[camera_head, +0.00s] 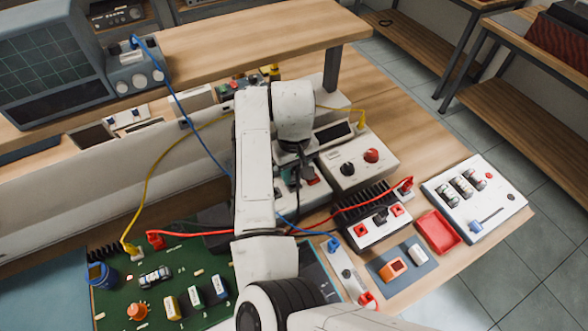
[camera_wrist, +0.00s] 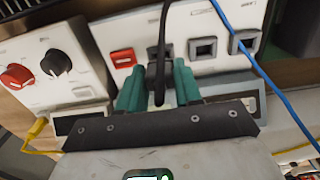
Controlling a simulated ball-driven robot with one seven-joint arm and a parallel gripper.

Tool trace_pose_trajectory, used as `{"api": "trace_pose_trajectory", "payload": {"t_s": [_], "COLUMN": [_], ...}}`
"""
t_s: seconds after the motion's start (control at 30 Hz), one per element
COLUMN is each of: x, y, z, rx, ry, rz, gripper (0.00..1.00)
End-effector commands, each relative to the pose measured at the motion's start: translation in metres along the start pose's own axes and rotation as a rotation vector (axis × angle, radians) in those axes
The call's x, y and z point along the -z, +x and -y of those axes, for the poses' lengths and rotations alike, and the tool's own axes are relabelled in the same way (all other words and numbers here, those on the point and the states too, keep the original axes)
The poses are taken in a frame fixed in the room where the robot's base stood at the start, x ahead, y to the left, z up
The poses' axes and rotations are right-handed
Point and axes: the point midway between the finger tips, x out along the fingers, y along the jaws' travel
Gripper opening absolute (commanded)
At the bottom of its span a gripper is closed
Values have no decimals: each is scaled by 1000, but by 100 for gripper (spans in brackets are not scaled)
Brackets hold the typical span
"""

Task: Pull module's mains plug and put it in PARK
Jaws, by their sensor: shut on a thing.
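My gripper (camera_wrist: 158,88) shows in the wrist view with two teal fingers, shut on a black plug with a black cable (camera_wrist: 158,60) running up between them. The plug is in front of a white socket panel (camera_wrist: 180,30); the fingers hide its pins, so I cannot tell whether it is seated. The panel has a red square (camera_wrist: 123,58) and two grey-framed square sockets (camera_wrist: 203,47). No PARK label is readable. In the head view my gripper (camera_head: 290,165) is largely covered by my arm, over the panel's white box (camera_head: 312,198).
A blue cable (camera_wrist: 265,75) crosses beside the panel. A white unit with black and red knobs (camera_head: 352,165) stands to the right. A finned black module (camera_head: 362,207), red tray (camera_head: 438,232) and green circuit board (camera_head: 150,265) lie nearby. Red and yellow cables cross the bench.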

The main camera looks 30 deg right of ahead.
Motion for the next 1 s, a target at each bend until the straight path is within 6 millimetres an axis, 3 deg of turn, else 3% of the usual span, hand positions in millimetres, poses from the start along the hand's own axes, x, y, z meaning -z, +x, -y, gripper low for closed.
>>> {"api": "trace_pose_trajectory", "payload": {"t_s": [1.0], "x": [0], "y": [10], "z": [0], "rx": [-1], "ry": [0], "rz": [1], "gripper": [0]}}
